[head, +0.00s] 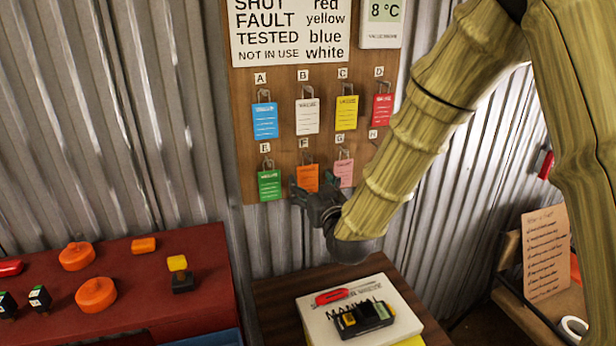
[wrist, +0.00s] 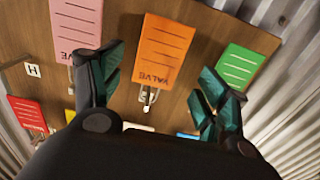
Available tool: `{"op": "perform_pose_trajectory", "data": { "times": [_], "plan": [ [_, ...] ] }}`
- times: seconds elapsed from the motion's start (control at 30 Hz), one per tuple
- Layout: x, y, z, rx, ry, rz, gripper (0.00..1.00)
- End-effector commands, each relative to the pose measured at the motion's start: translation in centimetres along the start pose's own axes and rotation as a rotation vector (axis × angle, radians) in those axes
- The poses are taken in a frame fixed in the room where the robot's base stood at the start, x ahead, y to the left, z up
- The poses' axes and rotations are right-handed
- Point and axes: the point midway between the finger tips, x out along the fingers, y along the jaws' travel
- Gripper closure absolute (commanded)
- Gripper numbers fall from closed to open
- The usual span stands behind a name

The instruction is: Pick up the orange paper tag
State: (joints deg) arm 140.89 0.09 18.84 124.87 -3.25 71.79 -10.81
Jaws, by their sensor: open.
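The orange paper tag (head: 307,178) hangs on a hook under the letter F in the lower row of a wooden board. In the wrist view the orange tag (wrist: 165,50) shows upside down, with its hook below it. My gripper (head: 316,190) is at the board, close to the tag's lower part. In the wrist view my gripper (wrist: 155,90) is open, its two fingers spread to either side of the orange tag. The fingers appear apart from the tag, and nothing is held.
A green tag (head: 269,184) and a pink tag (head: 343,173) hang on either side. Blue, white, yellow and red tags hang above. Below stand a small table with a manual (head: 340,300) and a red cabinet (head: 190,290). Corrugated metal wall surrounds the wooden board (head: 240,110).

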Motion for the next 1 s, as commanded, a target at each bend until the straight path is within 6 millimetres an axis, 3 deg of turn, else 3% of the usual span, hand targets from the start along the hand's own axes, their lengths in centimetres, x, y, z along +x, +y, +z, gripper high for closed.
{"op": "perform_pose_trajectory", "data": {
  "times": [0.3,0.63,0.83,1.0],
  "plan": [
    [3.9,0.3,0.0,0.000,0.000,-0.001,0.25],
    [4.4,0.3,0.1,0.000,0.000,-0.001,0.25],
    [4.4,0.3,0.1,0.000,0.001,-0.001,0.58],
    [4.4,0.3,0.1,0.000,0.001,-0.001,0.61]
  ]
}}
